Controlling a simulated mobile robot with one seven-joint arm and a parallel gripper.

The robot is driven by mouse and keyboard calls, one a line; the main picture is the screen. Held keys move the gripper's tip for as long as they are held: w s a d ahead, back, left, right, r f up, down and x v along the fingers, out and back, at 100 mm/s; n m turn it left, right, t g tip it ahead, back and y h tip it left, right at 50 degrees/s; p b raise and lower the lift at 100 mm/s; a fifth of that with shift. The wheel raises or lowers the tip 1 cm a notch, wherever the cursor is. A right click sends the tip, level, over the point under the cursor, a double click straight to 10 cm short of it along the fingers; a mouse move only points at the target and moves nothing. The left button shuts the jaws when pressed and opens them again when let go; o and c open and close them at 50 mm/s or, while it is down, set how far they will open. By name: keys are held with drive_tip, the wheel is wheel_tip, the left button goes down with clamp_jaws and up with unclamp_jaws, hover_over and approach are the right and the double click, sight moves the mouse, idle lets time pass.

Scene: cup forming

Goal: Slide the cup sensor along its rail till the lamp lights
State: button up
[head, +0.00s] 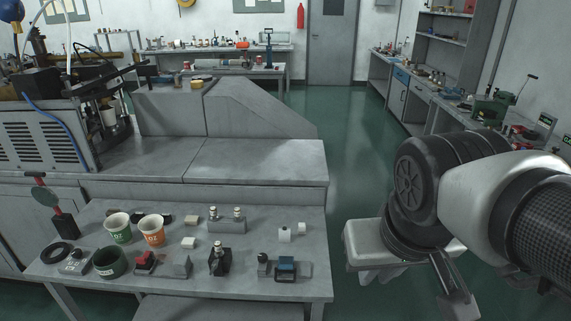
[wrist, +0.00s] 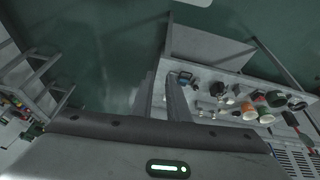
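A forming machine (head: 80,90) stands at the left in the head view, with a pale cup (head: 108,117) under its dark arms. I cannot tell the cup sensor, its rail or its lamp apart from the other dark parts there. A green cup (head: 118,228) and an orange cup (head: 152,230) stand upright on the near table. My gripper (head: 376,274) hangs right of that table, over the floor, well apart from the machine and cups. In the wrist view the cups look small and far off.
The near table (head: 210,287) holds several small parts, including a blue-and-black block (head: 286,267) and a black clamp-like device (head: 219,260). A grey bench (head: 255,160) lies behind it. Green floor (head: 350,150) is open between this bench and the right-hand counter (head: 455,103).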

wheel_tip(320, 180, down, 15)
drive_tip(key=w+a+n+g+h+b, duration=0.2)
drive_tip(key=a+n+g+h+b, duration=0.15)
drive_tip(key=b, duration=0.25)
drive_tip(key=n+t+h+b, duration=0.3)
drive_tip(key=n+t+b, duration=0.75)
drive_tip(key=t, duration=0.35)
approach(281, 294)
drive_tip(key=s+a+r, duration=0.3)
drive_tip(key=s+r, duration=0.2)
drive_tip(key=s, duration=0.1)
drive_tip(key=shift+m+g, duration=0.3)
drive_tip(key=shift+g, duration=0.05)
drive_tip(key=b+x, duration=0.2)
drive_tip(key=x, duration=1.5)
drive_tip(key=shift+c, duration=0.2)
clamp_jaws()
